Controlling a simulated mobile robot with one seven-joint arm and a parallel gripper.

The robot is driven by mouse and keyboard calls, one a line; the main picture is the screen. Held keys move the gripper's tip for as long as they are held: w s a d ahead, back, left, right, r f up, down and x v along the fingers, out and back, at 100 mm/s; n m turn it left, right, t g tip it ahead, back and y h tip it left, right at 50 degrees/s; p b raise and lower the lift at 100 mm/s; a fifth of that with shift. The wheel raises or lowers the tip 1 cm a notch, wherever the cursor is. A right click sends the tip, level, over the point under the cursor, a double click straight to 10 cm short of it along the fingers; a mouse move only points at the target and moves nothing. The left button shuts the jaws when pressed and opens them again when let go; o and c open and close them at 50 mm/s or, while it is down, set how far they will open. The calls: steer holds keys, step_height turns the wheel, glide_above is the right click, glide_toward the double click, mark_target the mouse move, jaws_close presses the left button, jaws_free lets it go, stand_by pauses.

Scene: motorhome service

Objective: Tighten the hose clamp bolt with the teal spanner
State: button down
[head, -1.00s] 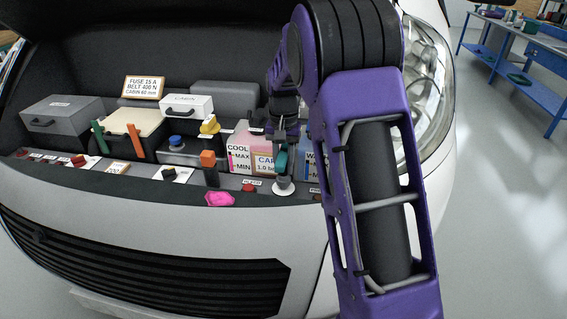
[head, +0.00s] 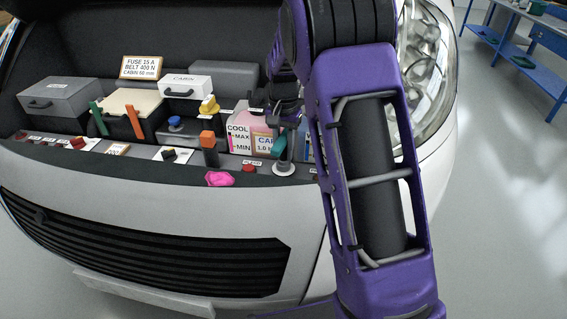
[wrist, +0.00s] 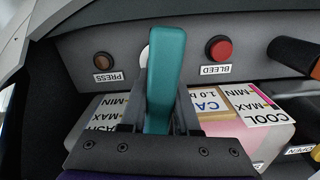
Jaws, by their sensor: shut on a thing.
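My gripper (wrist: 160,125) is shut on the teal spanner (wrist: 165,75), whose teal body stands between the fingers in the wrist view. In the head view a small part of the spanner (head: 279,146) shows below my gripper (head: 281,120). It is close above a round white disc (head: 284,170) on the front ledge, with a grey post between them. In the wrist view the edge of a white disc (wrist: 144,57) shows just left of the spanner, which hides the rest. I cannot make out the hose clamp bolt itself, nor whether the spanner touches it.
A red BLEED button (wrist: 218,48) and a brown PRESS button (wrist: 104,62) flank the spanner. A pink coolant tank (head: 240,133) stands behind the ledge. The headlight (head: 425,75) is at right.

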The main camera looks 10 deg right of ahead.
mark_target(284, 136)
stand_by(0.3)
steer(key=shift+m+p, duration=0.4)
steer(key=shift+m, duration=1)
steer(key=shift+r+m+p, duration=0.1)
steer(key=shift+m+p, duration=0.3)
steer(key=shift+m, duration=0.2)
steer(key=shift+r+p, duration=1.25)
steer(key=shift+r, duration=0.45)
